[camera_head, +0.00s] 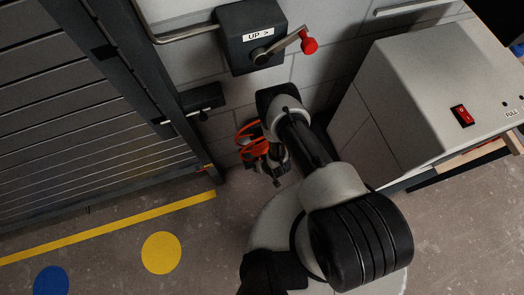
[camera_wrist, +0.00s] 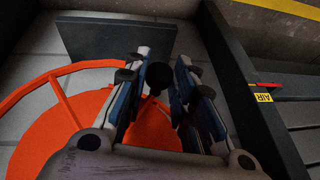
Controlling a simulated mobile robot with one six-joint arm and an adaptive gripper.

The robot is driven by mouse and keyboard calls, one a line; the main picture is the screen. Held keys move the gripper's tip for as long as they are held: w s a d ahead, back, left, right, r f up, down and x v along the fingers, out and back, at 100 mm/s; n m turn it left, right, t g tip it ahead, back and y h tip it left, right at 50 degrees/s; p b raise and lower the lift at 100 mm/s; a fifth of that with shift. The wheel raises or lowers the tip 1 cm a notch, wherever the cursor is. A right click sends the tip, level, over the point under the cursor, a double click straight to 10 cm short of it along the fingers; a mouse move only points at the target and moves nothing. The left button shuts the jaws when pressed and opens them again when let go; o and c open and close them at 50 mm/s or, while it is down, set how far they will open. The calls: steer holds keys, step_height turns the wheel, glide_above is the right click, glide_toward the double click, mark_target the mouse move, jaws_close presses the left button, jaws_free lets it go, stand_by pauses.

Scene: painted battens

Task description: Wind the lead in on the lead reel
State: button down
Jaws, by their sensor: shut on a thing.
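The orange lead reel (camera_head: 248,140) is low by the wall in the head view, partly hidden behind my arm. In the wrist view the reel's orange disc and rim (camera_wrist: 40,135) fill the lower left. My gripper (camera_wrist: 160,80) reaches over the disc, its two blue-lined fingers on either side of a dark round knob (camera_wrist: 158,78). The fingers are shut on this knob, which stands in front of the reel. My gripper is small and partly hidden in the head view. I cannot make out the lead itself.
A dark box marked "UP" (camera_head: 232,38) with a red-knobbed crank (camera_head: 308,45) is on the wall above. A slatted shutter (camera_head: 90,110) stands left. A grey cabinet with a red switch (camera_head: 462,116) stands right. The floor at lower left is clear, with a yellow line (camera_head: 110,228).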

stand_by(0.3)
steer(key=c, duration=1.3)
jaws_free()
steer(key=shift+c, duration=0.2)
steer(key=shift+r, duration=0.15)
steer(key=v, duration=0.7)
steer(key=shift+s+r, duration=0.1)
steer(key=shift+r, duration=0.05)
